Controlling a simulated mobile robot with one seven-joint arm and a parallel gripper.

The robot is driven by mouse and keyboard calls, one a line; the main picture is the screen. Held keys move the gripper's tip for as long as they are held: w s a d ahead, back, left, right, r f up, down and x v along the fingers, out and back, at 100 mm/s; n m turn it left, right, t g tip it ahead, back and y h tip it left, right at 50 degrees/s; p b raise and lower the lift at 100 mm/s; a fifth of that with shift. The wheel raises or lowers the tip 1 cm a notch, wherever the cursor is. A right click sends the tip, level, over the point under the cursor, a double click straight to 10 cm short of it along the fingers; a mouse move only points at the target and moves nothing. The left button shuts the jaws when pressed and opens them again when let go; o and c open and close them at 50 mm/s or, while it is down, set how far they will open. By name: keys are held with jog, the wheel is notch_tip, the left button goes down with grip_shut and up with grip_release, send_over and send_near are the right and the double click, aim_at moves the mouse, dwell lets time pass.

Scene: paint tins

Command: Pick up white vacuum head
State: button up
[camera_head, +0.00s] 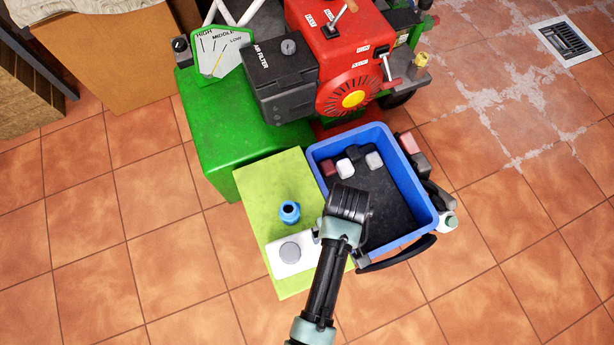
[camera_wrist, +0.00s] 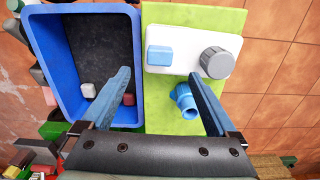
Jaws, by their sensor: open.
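A white flat piece (camera_head: 308,262) with a grey round knob lies on a lime-green board, and I take it for the white vacuum head. In the wrist view the white piece (camera_wrist: 193,66) also carries a light blue block on its left and the grey knob on its right. My gripper (camera_wrist: 161,76) is open and empty, its two blue fingers spread above the board and the bin's edge. The fingertips appear just short of the white piece's near edge; their height above it is unclear. In the head view, my arm covers the fingers and the white piece's right edge.
A small blue nozzle-like part (camera_head: 289,212) stands on the lime board (camera_head: 262,190). A blue bin (camera_head: 424,197) with a dark inside holds small white and dark red blocks, close right of the board. A green and red machine (camera_head: 330,45) stands behind. Tiled floor is clear at left.

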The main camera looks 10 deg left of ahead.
aim_at(310, 252)
notch_tip(310, 252, down, 8)
jog(key=b, duration=0.3)
jog(key=shift+a+f, duration=0.1)
jog(key=shift+f, duration=0.15)
jog(key=shift+r, duration=0.1)
grip_shut()
jog(key=shift+w, duration=0.1)
